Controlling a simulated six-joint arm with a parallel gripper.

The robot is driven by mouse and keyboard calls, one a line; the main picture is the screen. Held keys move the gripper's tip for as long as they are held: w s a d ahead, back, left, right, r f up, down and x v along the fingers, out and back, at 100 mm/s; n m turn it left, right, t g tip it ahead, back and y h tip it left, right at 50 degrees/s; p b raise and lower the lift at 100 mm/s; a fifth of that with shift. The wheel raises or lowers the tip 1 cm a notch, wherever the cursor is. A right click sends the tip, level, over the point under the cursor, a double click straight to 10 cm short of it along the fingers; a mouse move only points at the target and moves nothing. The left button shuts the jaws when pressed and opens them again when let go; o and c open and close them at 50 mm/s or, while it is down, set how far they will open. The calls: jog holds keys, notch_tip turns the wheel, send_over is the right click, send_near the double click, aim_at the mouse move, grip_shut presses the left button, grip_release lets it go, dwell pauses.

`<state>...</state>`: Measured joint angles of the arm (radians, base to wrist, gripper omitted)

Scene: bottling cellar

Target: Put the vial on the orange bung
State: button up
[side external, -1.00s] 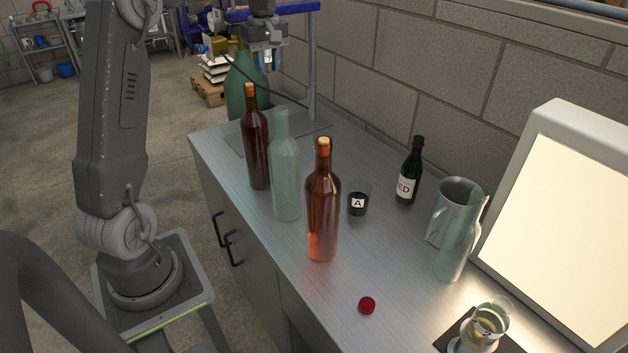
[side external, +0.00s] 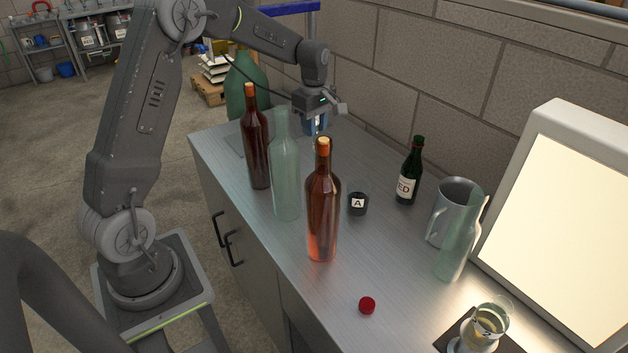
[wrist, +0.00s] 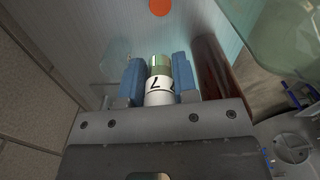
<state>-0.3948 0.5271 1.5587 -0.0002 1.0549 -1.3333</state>
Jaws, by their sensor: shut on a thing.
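My gripper (side external: 316,128) is over the far part of the bench, behind the clear bottle. In the wrist view its blue fingers (wrist: 158,85) are shut on the vial (wrist: 159,92), a small cylinder with greenish glass and a white label with a black mark. The vial is mostly unclear in the side view. An orange round disc (wrist: 159,6), which looks like the orange bung, shows at the top edge of the wrist view, apart from the vial. I cannot pick it out in the side view.
Two brown bottles (side external: 256,150) (side external: 322,215) and a clear bottle (side external: 285,180) stand near the bench's left edge. A dark jar marked A (side external: 357,203), a green bottle (side external: 409,175), a metal jug (side external: 452,212) and a red cap (side external: 367,305) are on the bench.

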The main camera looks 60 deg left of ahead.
notch_tip(320, 180, down, 15)
jog(key=shift+r, duration=0.2)
dwell(0.3)
jog(key=shift+f, duration=0.1)
jog(key=o, duration=0.9)
notch_tip(320, 180, up, 12)
jog(key=shift+r, duration=0.15)
